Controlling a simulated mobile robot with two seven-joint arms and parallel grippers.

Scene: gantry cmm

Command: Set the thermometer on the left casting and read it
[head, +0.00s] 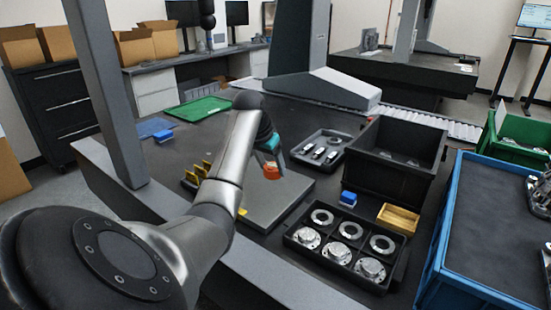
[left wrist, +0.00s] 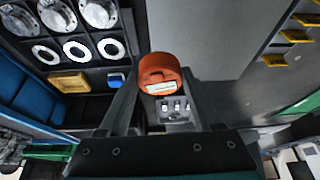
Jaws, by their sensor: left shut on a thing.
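My left gripper (head: 268,158) is shut on a round orange thermometer (head: 271,172) above the grey plate. In the left wrist view, the thermometer (left wrist: 165,70) sits between the two fingers, with a small pale display on its side. A black compartment tray (head: 331,284) holds round flanged metal castings (head: 306,238) in its front row and flat metal rings (head: 322,217) behind. They also show in the left wrist view (left wrist: 57,15). The thermometer is apart from them, to their left and higher. I cannot tell which piece is the left casting. My right gripper is not in view.
A grey plate (head: 272,205) lies below the gripper, with yellow blocks (head: 191,177) at its left. A tray of small metal parts (head: 337,138), a black bin (head: 402,170), a blue block (head: 348,198), a yellow box (head: 398,219) and a blue crate (head: 435,255) crowd the right.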

